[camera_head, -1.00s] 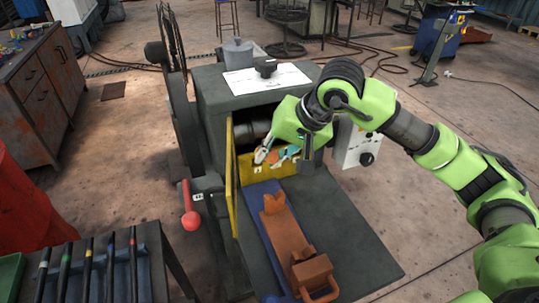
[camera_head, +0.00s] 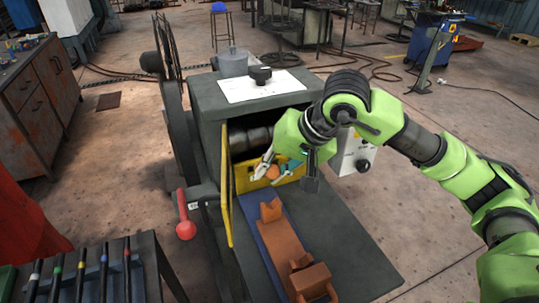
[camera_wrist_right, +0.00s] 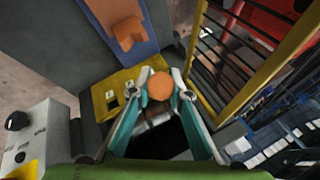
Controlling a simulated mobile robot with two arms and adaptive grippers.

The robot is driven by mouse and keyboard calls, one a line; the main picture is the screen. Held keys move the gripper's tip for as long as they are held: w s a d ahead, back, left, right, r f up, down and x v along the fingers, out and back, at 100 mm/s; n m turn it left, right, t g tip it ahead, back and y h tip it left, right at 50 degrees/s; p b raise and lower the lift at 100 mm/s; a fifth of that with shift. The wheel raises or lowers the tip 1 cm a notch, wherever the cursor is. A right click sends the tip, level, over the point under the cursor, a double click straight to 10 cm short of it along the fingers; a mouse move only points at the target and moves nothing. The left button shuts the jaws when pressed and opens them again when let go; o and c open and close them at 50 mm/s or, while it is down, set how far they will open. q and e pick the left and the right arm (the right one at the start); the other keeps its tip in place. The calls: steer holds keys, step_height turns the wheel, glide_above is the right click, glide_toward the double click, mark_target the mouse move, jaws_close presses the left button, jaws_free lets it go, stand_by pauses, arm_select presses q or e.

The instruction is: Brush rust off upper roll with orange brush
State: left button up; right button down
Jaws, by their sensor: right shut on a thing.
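My right gripper (camera_head: 270,168) is at the front opening of the grey machine. It is shut on the orange brush (camera_head: 272,171), whose round orange end shows between the fingertips in the right wrist view (camera_wrist_right: 160,86). The brush's bristles are hidden. The upper roll (camera_head: 254,138) is a grey cylinder in the dark opening, just above and behind the gripper. I cannot tell whether the brush touches it, or see its rust clearly. My left gripper is not in view.
A yellow panel (camera_head: 245,182) edges the opening, with a yellow guard frame (camera_head: 227,190) at its left. An orange-brown fixture (camera_head: 283,243) lies on a blue strip in front. A red-knobbed lever (camera_head: 186,230) is at left, a control box (camera_head: 350,155) at right.

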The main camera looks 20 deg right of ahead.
steer(key=w, duration=0.8)
steer(key=shift+a, duration=0.15)
steer(key=shift+w, duration=0.45)
stand_by(0.6)
steer(key=shift+b, duration=0.3)
steer(key=d+b, duration=0.2)
steer(key=d, duration=0.6)
stand_by(0.3)
steer(key=a, duration=0.8)
stand_by(0.5)
